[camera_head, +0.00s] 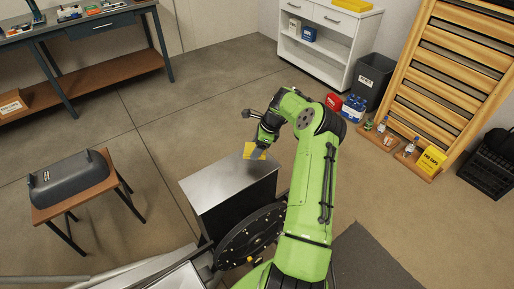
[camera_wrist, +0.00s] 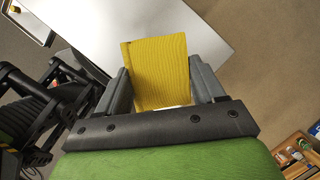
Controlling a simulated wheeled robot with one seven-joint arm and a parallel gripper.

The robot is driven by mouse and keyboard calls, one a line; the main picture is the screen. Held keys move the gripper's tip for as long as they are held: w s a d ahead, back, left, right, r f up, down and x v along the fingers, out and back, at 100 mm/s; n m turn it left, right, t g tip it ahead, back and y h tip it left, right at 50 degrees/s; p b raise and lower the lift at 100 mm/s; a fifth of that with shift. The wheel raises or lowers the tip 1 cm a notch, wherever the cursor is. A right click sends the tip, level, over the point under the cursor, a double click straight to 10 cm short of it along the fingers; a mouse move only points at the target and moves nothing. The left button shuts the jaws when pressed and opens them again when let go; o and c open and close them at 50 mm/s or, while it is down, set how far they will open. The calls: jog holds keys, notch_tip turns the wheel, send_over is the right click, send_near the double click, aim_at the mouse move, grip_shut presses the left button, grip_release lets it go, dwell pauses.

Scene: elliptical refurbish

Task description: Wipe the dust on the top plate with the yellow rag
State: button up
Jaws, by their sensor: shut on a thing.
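The yellow rag (camera_wrist: 158,70) is held between the two grey fingers of my gripper (camera_wrist: 160,88) in the wrist view. In the head view my gripper (camera_head: 258,152) is at the far right part of the top plate (camera_head: 222,184), and the yellow rag (camera_head: 249,150) shows beside its fingers. The plate is a flat grey metal top on a dark box-shaped machine. In the wrist view the plate (camera_wrist: 205,28) lies beyond and below the rag. I cannot tell whether the rag touches it. No dust stands out clearly on the plate.
A small table (camera_head: 98,191) with a grey cover (camera_head: 68,179) stands at the left. A workbench (camera_head: 85,35) is at the back left. A white cabinet (camera_head: 322,45), a dark bin (camera_head: 373,77) and a wooden rack (camera_head: 440,75) stand at the back right. The middle floor is clear.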

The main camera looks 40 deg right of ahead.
jog(key=shift+r+p, duration=0.65)
jog(key=shift+r, duration=0.55)
